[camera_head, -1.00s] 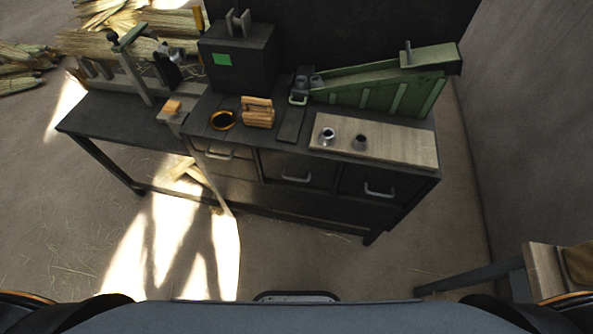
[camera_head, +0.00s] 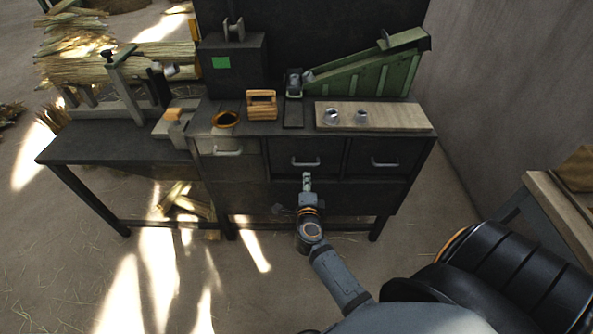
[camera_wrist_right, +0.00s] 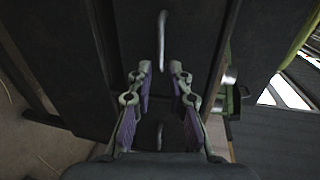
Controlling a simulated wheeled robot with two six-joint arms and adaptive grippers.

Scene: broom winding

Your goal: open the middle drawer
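The middle drawer (camera_head: 330,149) is a dark front in the black workbench and sits flush, closed. Its pale bar handle (camera_head: 304,163) shows just above my right gripper (camera_head: 307,179) in the head view. In the right wrist view, the upper handle (camera_wrist_right: 161,40) stands slightly beyond the fingertips and roughly in line with the gap between them. My right gripper (camera_wrist_right: 161,69) is open and empty, with its two fingers apart. Whether it touches the drawer front I cannot tell. My left gripper is not in view.
On the bench top are a wooden board (camera_head: 395,118) with two metal cups, a green device (camera_head: 365,75) and a wooden block (camera_head: 262,104). A table (camera_head: 545,205) stands at right.

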